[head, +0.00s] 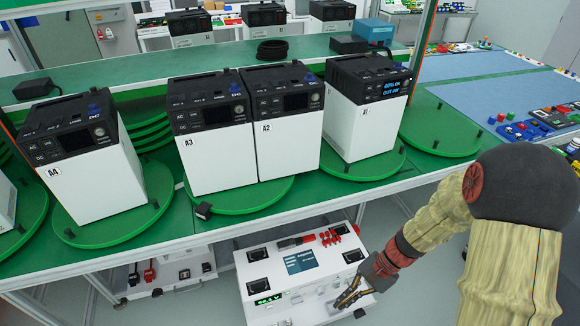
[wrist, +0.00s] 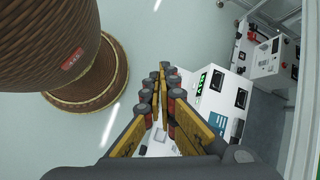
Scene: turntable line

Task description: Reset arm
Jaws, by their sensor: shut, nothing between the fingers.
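My gripper (head: 351,294) hangs at the end of my arm, below the table edge, in front of a white test box (head: 305,275) in the head view. In the wrist view my gripper (wrist: 160,84) has its two fingers brought together at the tips, with nothing seen between them. The white test box (wrist: 215,95) shows beyond the fingers in the wrist view. My arm comes down from the right side of the head view, clear of the table.
White-and-black power units labelled A4 (head: 97,185), A3 (head: 215,150), A2 (head: 285,140) and another unit (head: 362,125) stand on green turntables. An empty green turntable (head: 440,128) lies right of them. Blue mats (head: 490,95) and small coloured parts (head: 535,125) lie at the right.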

